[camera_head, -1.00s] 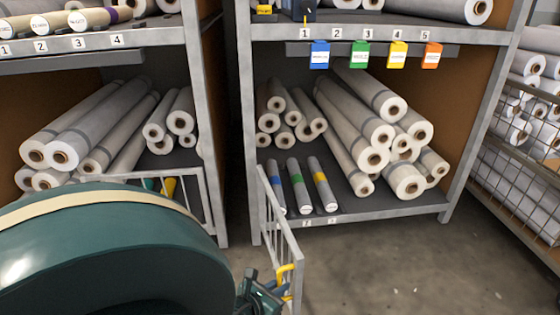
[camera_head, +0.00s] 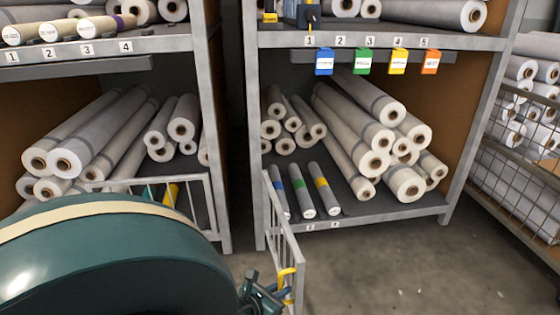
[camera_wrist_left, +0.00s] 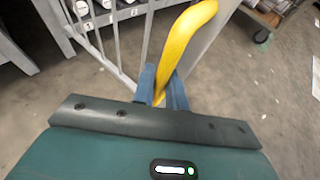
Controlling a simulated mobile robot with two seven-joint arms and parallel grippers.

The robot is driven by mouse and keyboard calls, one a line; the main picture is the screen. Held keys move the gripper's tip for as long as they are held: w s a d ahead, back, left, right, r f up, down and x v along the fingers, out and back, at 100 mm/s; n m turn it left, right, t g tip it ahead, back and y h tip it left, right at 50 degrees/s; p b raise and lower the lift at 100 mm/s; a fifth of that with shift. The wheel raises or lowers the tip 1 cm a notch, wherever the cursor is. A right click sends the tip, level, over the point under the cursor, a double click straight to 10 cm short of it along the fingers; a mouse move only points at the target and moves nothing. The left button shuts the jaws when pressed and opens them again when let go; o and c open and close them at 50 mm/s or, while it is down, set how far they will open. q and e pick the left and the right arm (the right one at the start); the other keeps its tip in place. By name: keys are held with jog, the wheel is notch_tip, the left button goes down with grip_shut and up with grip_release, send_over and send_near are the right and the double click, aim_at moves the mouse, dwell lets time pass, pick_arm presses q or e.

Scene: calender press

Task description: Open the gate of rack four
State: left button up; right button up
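A grey barred gate (camera_head: 285,228) stands swung out from the left post of the right-hand rack, whose lower bay is open at the front. Its yellow handle (camera_head: 286,277) is at the free end. My left gripper (camera_head: 277,291) is at this handle, partly cut off by the lower edge in the head view. In the left wrist view its blue fingers (camera_wrist_left: 161,88) are closed around the lower part of the yellow handle (camera_wrist_left: 180,40), with the gate bars (camera_wrist_left: 115,45) beside it. No rack number four is legible as a rack label. My right gripper is out of view.
The right-hand rack (camera_head: 375,211) holds pale rolls and three banded dark rolls. Coloured tags, including a blue one (camera_head: 324,62), hang above. Another gate (camera_head: 205,205) stands at the left rack. A wire cage (camera_head: 510,185) is at right. The floor (camera_head: 390,270) between is clear.

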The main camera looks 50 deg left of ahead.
pick_arm(q)
jog(key=o, duration=0.4)
jog(key=shift+w+a, duration=0.1)
jog(key=shift+a, duration=0.15)
jog(key=shift+o, duration=0.2)
jog(key=shift+d, duration=0.1)
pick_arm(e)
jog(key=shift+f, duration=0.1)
